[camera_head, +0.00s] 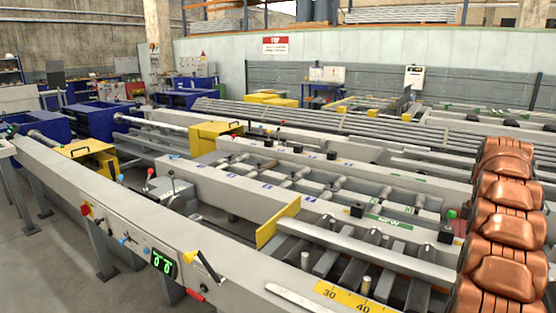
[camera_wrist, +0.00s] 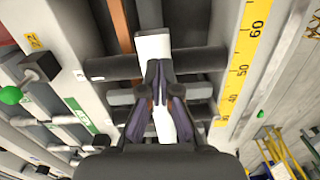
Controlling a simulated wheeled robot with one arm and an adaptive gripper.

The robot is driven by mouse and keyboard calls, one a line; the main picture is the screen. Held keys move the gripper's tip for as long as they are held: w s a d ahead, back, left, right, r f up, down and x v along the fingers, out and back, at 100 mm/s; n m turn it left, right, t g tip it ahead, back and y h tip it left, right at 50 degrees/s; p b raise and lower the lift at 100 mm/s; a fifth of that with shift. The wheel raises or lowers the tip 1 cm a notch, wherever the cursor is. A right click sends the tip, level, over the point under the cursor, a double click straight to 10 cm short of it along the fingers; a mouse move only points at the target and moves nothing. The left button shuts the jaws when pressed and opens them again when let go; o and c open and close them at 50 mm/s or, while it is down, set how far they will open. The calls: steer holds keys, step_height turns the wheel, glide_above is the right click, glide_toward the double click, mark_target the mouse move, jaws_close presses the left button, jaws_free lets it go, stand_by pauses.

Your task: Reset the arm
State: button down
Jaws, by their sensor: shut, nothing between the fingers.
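My gripper (camera_wrist: 157,70) shows in the wrist view with its two dark fingers together and nothing between them. It points down over the runout table. A pale bar (camera_wrist: 153,45) lies below and beyond the fingertips; whether they touch it I cannot tell. Dark rollers (camera_wrist: 112,67) cross the table there. In the head view, my copper-coloured arm stands at the right edge, and my gripper is out of that picture.
The runout table's front rail (camera_head: 130,205) carries a green display (camera_head: 163,263), levers and a yellow scale (camera_head: 355,297). The scale also shows in the wrist view (camera_wrist: 243,60). A green knob (camera_wrist: 12,95) stands at the left there. A yellow plate (camera_head: 278,222) stands upright on the table.

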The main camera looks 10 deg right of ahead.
steer(key=s+a+r+m+p, duration=0.1)
steer(key=a+r, duration=0.2)
steer(key=a, duration=0.7)
steer(key=s+a+r+m+p, duration=0.1)
steer(key=a+r+m, duration=0.1)
steer(key=a, duration=0.8)
steer(key=s+a+r+m, duration=0.1)
steer(key=s+a+r, duration=0.15)
steer(key=a, duration=0.85)
steer(key=s+a+f+m+p, duration=0.1)
steer(key=s+a+f+m, duration=0.1)
steer(key=s+a, duration=0.6)
steer(key=s+a+f+m+g+p, duration=0.1)
steer(key=s+a+f+m, duration=0.1)
steer(key=s+a, duration=0.7)
steer(key=s+f, duration=0.1)
steer(key=s, duration=0.5)
steer(key=shift+a+g+p, duration=0.3)
steer(key=shift+p, duration=0.05)
